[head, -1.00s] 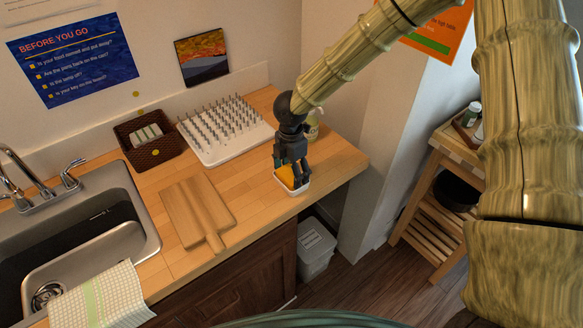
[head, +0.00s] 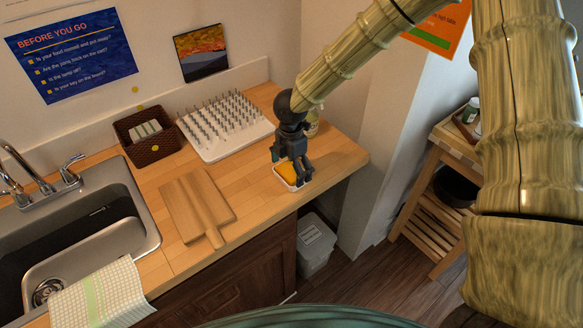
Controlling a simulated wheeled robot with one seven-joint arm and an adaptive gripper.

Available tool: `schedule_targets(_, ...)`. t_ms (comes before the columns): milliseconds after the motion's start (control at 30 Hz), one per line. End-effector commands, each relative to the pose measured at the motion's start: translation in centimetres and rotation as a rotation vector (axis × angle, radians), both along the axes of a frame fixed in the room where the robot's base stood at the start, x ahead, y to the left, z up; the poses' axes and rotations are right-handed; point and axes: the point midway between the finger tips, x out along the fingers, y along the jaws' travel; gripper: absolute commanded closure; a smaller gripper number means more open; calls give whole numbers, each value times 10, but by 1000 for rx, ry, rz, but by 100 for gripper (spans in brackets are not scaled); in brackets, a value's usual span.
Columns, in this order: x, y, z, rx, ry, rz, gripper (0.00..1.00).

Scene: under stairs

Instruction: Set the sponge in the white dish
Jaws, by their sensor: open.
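A yellow-orange sponge (head: 286,174) lies in a small white dish (head: 290,187) near the counter's right front edge. The dish's rim shows around the sponge, and part of both is hidden by my gripper. My dark gripper (head: 290,170) is directly over the dish, pointing down. Its fingers are spread open, with one on the left and one on the right of the sponge. I cannot tell from this view whether a finger still touches the sponge.
A white spiked drying rack (head: 236,142) and a brown basket (head: 153,153) stand behind. A cutting board (head: 187,209) lies to the left, by the sink (head: 130,196). Bare counter (head: 252,193) lies between board and dish.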

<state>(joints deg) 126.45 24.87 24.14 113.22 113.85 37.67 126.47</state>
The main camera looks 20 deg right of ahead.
Motion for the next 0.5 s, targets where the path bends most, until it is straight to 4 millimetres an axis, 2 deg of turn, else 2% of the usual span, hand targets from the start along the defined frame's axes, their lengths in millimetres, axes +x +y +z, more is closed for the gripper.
schedule_targets(267, 1, 0, 12, 1, -2, -1, 3)
schedule_targets(500, 1, 0, 48, 1, -3, 0, 3)
